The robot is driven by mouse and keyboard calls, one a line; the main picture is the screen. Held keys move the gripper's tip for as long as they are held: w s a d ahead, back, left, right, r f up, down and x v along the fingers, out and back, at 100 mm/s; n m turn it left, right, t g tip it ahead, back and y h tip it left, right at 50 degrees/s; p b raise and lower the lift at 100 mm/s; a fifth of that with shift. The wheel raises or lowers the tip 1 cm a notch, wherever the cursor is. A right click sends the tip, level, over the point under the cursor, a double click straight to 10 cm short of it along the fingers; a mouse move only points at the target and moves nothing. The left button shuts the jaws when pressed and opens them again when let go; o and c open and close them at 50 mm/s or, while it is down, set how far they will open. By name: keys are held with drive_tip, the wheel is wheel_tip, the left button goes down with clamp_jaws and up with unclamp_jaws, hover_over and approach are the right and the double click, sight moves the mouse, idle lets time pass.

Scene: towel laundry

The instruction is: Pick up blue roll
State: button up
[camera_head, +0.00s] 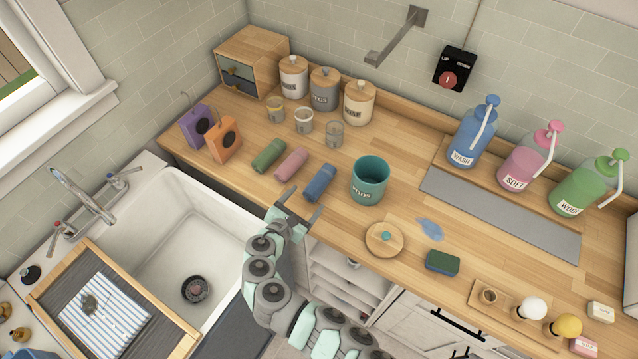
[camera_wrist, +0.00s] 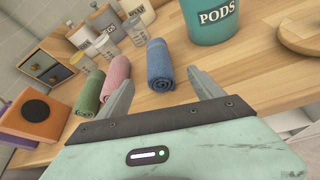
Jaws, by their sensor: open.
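The blue roll (camera_head: 319,182) is a rolled towel lying on the wooden counter, rightmost of three rolls, just left of the teal PODS canister (camera_head: 369,181). In the wrist view the blue roll (camera_wrist: 160,65) lies ahead of my gripper, its spiral end facing me, roughly between the lines of the two fingers. My gripper (camera_head: 298,205) is open and empty at the counter's front edge, near the blue roll's near end and apart from it. The two open fingers also show in the wrist view (camera_wrist: 163,92).
A pink roll (camera_head: 291,163) and a green roll (camera_head: 269,155) lie to the left. Small glass jars (camera_head: 304,121) stand behind. A round wooden lid (camera_head: 385,239) lies right of my gripper. The sink (camera_head: 195,240) is at left.

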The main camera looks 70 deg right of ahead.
sight(317, 185)
drive_tip(key=shift+r+x, duration=0.15)
drive_tip(key=shift+x, duration=2)
drive_tip(key=shift+r+x, duration=0.1)
drive_tip(key=shift+x, duration=2.05)
drive_tip(key=c, duration=1.5)
drive_tip(key=shift+o, duration=0.2)
drive_tip(key=shift+p, duration=0.3)
